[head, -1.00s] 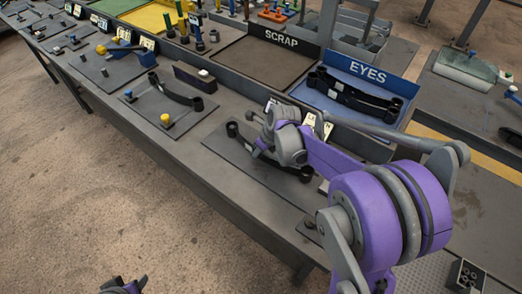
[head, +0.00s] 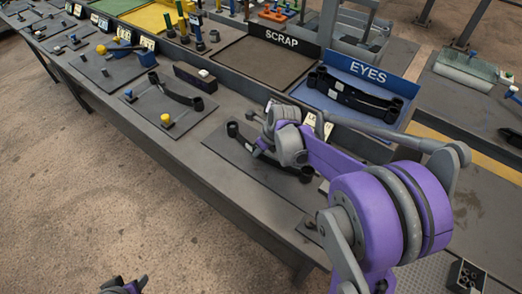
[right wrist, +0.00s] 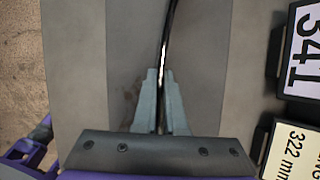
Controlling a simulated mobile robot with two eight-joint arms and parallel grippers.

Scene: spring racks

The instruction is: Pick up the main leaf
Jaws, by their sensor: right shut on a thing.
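The main leaf, a long black curved bar with an eye at each end, lies on a dark mat (head: 221,146) on the bench; its far-left eye (head: 233,129) and right eye (head: 305,173) show in the head view. My right gripper (head: 258,150) is at the leaf's middle and hides that part. In the right wrist view the gripper (right wrist: 163,130) is shut on the leaf (right wrist: 165,45), which runs up between its fingers. I cannot see any clear gap between leaf and mat. Only the top of my left gripper (head: 125,287) shows at the bottom edge.
A blue EYES tray (head: 320,101) behind holds another black leaf (head: 355,97). The SCRAP tray (head: 262,62) is empty. To the left, a mat (head: 150,108) carries a shorter leaf (head: 172,91) and small knobbed pegs. Label cards (right wrist: 305,55) stand close by on the right in the wrist view.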

